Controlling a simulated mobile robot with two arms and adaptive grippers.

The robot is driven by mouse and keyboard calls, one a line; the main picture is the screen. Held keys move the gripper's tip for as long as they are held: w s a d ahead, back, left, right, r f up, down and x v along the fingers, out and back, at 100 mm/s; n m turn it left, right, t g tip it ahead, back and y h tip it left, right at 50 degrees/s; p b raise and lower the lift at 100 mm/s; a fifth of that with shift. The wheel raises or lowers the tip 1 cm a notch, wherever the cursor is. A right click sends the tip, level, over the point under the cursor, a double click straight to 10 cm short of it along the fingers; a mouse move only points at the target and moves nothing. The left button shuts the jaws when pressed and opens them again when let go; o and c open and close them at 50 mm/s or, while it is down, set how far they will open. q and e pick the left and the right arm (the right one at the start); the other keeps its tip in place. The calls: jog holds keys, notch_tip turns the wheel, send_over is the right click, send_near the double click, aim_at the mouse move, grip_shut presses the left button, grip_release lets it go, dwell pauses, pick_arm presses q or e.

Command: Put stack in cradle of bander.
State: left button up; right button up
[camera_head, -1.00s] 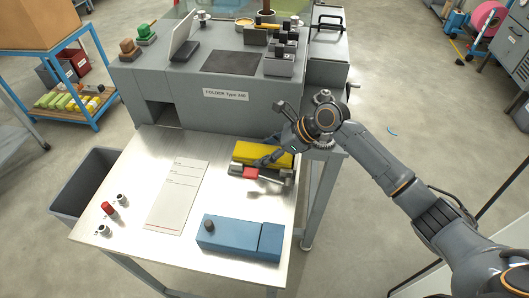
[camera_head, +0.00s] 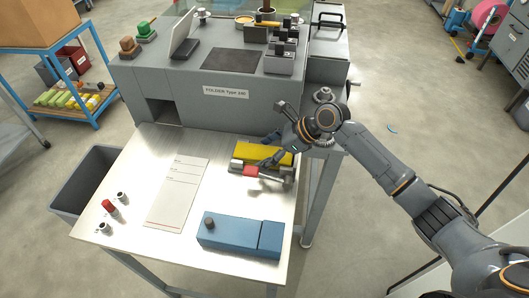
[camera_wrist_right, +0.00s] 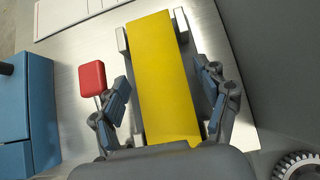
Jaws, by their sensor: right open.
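A long yellow stack (camera_head: 262,153) lies on a low grey holder, apparently the bander's cradle (camera_head: 236,167), at the table's right back. In the right wrist view the yellow stack (camera_wrist_right: 165,75) runs lengthwise between grey end pieces (camera_wrist_right: 122,40). My right gripper (camera_head: 270,165) is low over the stack. In the wrist view its fingers (camera_wrist_right: 166,85) stand one on each side of the stack, open, with a gap visible on the left side. A red knob (camera_wrist_right: 92,77) on a thin lever is left of the fingers. My left gripper is not in view.
A blue box-like device (camera_head: 240,235) stands at the table's front right. A marked pale sheet (camera_head: 177,195) lies left of centre, with small knobs (camera_head: 109,209) further left. The grey folder machine (camera_head: 225,110) borders the back.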

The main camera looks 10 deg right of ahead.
jog(key=v, duration=1.1)
jog(key=shift+d+r+b, duration=0.15)
jog(key=shift+d+b, duration=0.1)
jog(key=shift+b, duration=0.15)
